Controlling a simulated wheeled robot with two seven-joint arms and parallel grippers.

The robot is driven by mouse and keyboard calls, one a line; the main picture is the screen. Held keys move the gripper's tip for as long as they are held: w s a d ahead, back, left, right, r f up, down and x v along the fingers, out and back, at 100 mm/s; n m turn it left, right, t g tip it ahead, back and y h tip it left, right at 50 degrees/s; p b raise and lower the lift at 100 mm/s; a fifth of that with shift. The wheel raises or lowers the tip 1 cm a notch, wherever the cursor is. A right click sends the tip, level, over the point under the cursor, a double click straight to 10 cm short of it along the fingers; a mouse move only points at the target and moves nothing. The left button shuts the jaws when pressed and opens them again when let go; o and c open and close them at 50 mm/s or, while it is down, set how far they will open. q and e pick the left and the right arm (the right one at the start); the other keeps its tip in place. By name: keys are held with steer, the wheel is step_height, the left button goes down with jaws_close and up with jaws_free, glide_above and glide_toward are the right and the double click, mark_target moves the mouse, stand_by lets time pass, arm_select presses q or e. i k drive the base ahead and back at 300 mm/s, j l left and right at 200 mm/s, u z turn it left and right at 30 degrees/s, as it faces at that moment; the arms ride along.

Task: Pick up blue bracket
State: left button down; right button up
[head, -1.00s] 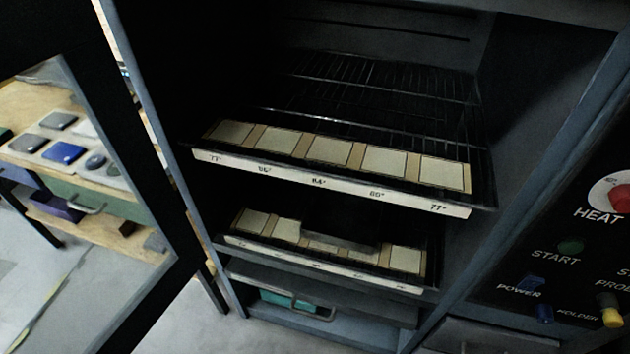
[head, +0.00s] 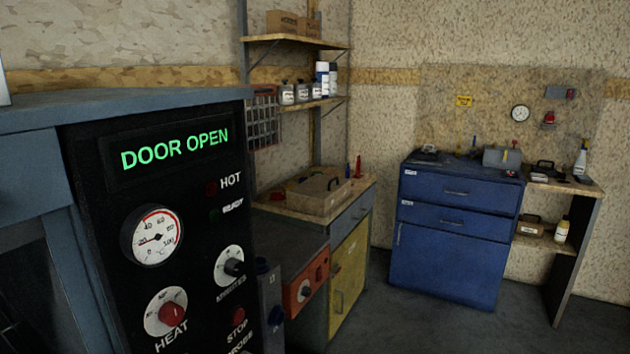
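I cannot make out a blue bracket in the head view now. Neither of my grippers is in view. A machine with a black control panel (head: 190,230) fills the left side. Its green display (head: 175,149) reads DOOR OPEN. Only a dark sliver of its front shows at the lower left edge, so its inside is hidden.
A blue drawer cabinet (head: 455,225) stands against the back wall, with small items on top. A wooden side table (head: 575,187) adjoins it. A workbench with a yellow door (head: 348,280) and wall shelves (head: 300,42) are in the middle. Dark floor (head: 410,320) lies open in front.

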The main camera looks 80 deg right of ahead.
mark_target(348, 171)
steer(key=z, duration=2.7)
steer(key=i+l+z, duration=0.25)
steer(key=i, duration=0.15)
steer(key=i+z, duration=0.25)
steer(key=i, duration=0.15)
steer(key=i+l, duration=0.1)
steer(key=i, duration=0.5)
steer(key=i+l, duration=0.1)
steer(key=i, duration=0.5)
steer(key=i+l, duration=0.15)
steer(key=i, duration=0.5)
